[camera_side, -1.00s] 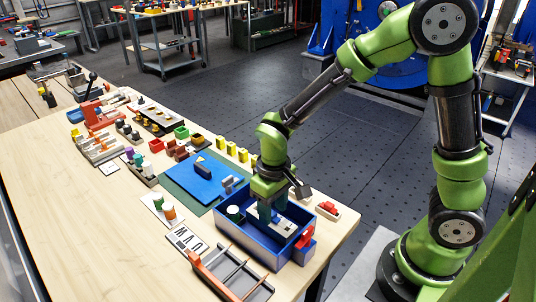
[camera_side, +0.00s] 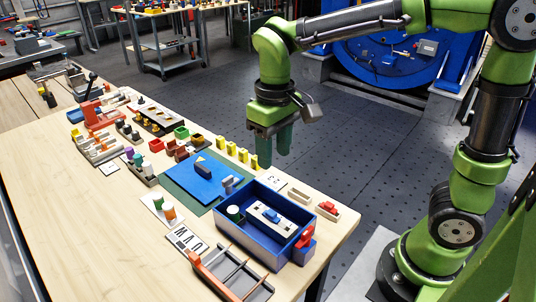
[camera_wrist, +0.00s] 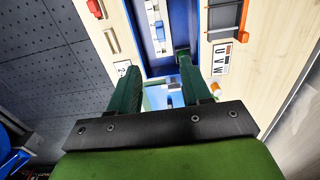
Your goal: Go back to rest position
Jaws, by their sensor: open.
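My gripper (camera_side: 274,152) is raised above the far edge of the workbench, beside and higher than the blue box. Its two green fingers point down, apart, with nothing between them. In the wrist view the fingers (camera_wrist: 160,88) are spread and empty. The blue box (camera_side: 240,247) stands at the near right end of the bench. The box also shows in the wrist view (camera_wrist: 140,35).
A green mat with a blue plate (camera_side: 200,180) lies behind the box. A grey tray with orange (camera_side: 235,274) stands in front. A small holder with a red part (camera_side: 327,209) is at the right. Several yellow pieces (camera_side: 230,149) line the far edge. The space above the floor is clear.

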